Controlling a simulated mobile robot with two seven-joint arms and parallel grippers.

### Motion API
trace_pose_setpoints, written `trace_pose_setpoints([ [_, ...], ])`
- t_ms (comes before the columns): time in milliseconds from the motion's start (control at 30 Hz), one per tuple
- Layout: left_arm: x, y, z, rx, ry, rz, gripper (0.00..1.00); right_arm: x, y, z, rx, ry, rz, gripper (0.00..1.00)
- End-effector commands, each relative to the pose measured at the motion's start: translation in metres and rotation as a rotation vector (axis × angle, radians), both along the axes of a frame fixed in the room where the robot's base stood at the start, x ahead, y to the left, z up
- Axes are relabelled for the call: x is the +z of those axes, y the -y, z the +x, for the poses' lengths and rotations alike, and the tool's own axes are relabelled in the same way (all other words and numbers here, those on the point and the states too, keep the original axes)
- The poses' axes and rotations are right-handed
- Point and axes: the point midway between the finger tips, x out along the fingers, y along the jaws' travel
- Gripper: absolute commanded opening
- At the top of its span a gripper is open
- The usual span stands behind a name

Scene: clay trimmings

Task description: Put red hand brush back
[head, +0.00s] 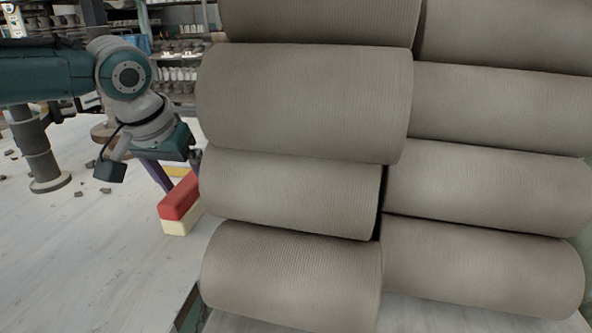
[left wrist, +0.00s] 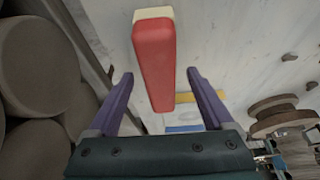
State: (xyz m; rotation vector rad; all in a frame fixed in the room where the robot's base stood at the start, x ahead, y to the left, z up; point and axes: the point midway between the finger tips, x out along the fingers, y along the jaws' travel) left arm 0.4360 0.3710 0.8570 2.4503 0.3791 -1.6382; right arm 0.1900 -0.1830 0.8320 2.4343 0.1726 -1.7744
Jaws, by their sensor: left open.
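The red hand brush (head: 181,195) has a red block body over a cream lower part and is on the pale floor, just left of the stacked clay rolls. In the left wrist view the red brush (left wrist: 154,62) lies between the fingers' lines, with a gap on each side. My left gripper (head: 178,176) has purple fingers and is open and empty; in the head view it is at the brush's far side, and the rolls partly hide it. I cannot tell how far the fingertips are above the floor. My right gripper is not in view.
Large ribbed grey-brown rolls (head: 295,190) are stacked to the right, close to the gripper. A yellow strip (left wrist: 195,98) and a blue strip (left wrist: 184,129) show beyond the brush. Dark crumbs lie on the floor at left. A round-based stand (head: 50,183) and shelves (head: 180,50) are behind.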

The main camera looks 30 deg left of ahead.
Motion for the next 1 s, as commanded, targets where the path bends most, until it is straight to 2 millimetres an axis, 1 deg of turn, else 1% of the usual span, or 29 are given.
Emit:
trace_pose_setpoints([
  [33,-0.0064,0.0001,0.0025,0.000,0.001,-0.001,0.85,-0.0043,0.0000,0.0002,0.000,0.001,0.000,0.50],
  [133,-0.0114,-0.0012,0.0043,0.000,0.000,0.000,0.85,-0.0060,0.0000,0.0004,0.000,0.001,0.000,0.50],
  [467,-0.0127,-0.0015,0.0053,-0.001,0.001,0.001,0.85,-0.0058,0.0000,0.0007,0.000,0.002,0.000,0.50],
  [567,-0.0127,-0.0015,0.0053,-0.001,0.000,0.000,0.75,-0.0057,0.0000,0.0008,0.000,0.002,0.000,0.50],
  [1000,-0.0126,-0.0016,0.0051,0.000,0.000,0.000,0.25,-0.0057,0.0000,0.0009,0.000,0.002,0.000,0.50],
])
